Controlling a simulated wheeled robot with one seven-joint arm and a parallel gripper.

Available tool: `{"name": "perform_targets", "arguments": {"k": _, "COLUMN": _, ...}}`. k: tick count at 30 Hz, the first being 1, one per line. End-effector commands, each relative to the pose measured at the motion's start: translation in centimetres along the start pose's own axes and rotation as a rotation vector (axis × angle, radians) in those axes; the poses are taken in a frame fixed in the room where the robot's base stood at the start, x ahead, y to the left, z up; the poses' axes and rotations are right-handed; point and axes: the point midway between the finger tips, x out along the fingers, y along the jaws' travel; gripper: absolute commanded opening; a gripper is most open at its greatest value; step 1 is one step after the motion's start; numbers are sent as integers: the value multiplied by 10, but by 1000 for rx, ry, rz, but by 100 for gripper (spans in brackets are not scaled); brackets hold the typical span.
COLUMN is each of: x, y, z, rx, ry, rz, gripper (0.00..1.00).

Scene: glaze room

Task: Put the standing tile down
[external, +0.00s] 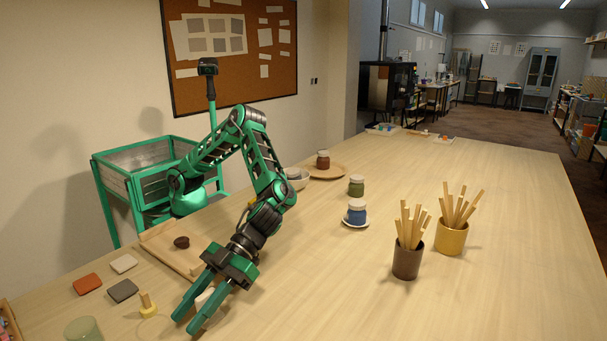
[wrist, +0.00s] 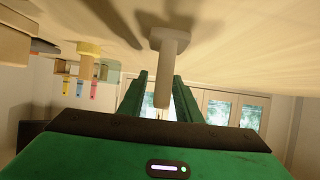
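A pale off-white upright piece, which I take as the standing tile (external: 203,298), stands between the fingers of my gripper (external: 186,322). In the wrist view, where the table is at the top, the tile (wrist: 170,40) has a wider foot at the table and a narrower stem. The stem reaches down between the two green fingers (wrist: 160,95). The fingers are apart, pointing down and forward. I see a gap beside the stem and no clear contact. In the external view the fingers and gripper body hide part of the tile.
A yellow-footed peg (external: 148,307) stands just left of my gripper. Flat orange (external: 88,284), white (external: 124,263) and grey (external: 123,290) tiles lie farther left. A wooden board (external: 165,247) with a dark cup is behind. The table right of the gripper is clear up to the brown stick holder (external: 407,262).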

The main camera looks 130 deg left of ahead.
Motion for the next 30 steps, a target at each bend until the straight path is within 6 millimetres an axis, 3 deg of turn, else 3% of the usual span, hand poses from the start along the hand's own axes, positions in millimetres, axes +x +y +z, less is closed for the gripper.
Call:
{"name": "perform_targets", "arguments": {"k": 8, "x": -8, "y": -1, "z": -2, "rx": 0, "ry": -1, "rz": -2, "gripper": 31}}
{"name": "perform_targets", "arguments": {"k": 21, "x": -88, "y": -1, "z": -2, "rx": 0, "ry": 0, "rz": -3, "gripper": 31}}
{"name": "perform_targets", "arguments": {"k": 30, "x": -119, "y": -1, "z": -2, "rx": -1, "ry": 0, "rz": -2, "gripper": 31}}
